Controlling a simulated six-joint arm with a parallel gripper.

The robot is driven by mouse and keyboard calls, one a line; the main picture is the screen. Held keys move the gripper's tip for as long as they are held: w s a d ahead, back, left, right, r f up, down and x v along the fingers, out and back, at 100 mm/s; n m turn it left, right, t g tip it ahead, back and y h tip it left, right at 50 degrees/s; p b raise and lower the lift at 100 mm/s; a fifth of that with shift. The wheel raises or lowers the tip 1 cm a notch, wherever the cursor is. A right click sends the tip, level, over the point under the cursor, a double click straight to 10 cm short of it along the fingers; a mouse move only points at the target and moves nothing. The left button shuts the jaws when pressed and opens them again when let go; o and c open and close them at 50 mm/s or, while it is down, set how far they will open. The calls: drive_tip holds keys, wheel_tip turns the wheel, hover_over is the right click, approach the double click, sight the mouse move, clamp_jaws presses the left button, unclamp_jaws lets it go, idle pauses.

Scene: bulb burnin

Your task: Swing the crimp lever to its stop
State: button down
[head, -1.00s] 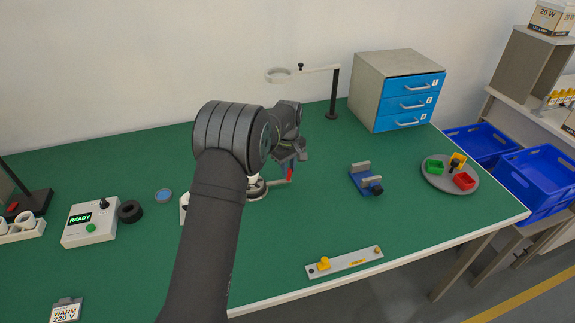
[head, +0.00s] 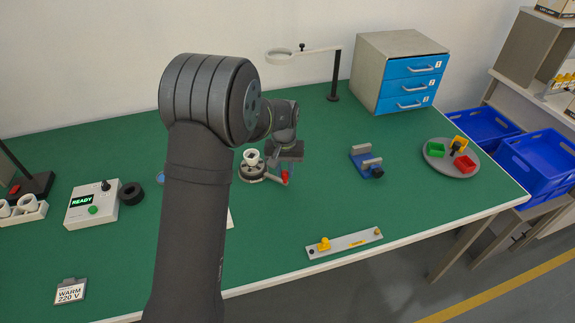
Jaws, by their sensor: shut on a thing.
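The crimp fixture is a round grey base (head: 250,177) with a white cup-like socket (head: 251,157) standing upright on it, near the middle of the green table. Its crimp lever sticks out to the right and slightly toward the table's front, ending in a red handle (head: 285,177). My gripper (head: 285,168) reaches down over that handle and is shut on it. The fingertips are small and dark, and partly hidden by the wrist. My arm covers the table to the left of the fixture.
A blue clamp (head: 366,163) stands to the right, with a round grey tray (head: 436,166) of coloured bins beyond it. A grey strip (head: 345,244) lies near the front edge. A magnifier stand (head: 335,75) stands behind. The table between lever and clamp is clear.

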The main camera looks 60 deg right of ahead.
drive_tip(key=shift+a+m, duration=0.4)
drive_tip(key=shift+a, duration=0.05)
drive_tip(key=c, duration=1.3)
unclamp_jaws()
drive_tip(key=shift+o, duration=0.2)
wheel_tip(320, 180, up, 17)
drive_tip(key=shift+r, duration=0.2)
drive_tip(key=shift+w+f, duration=0.1)
drive_tip(key=shift+f, duration=0.05)
wheel_tip(320, 180, down, 17)
drive_tip(key=shift+f, duration=0.1)
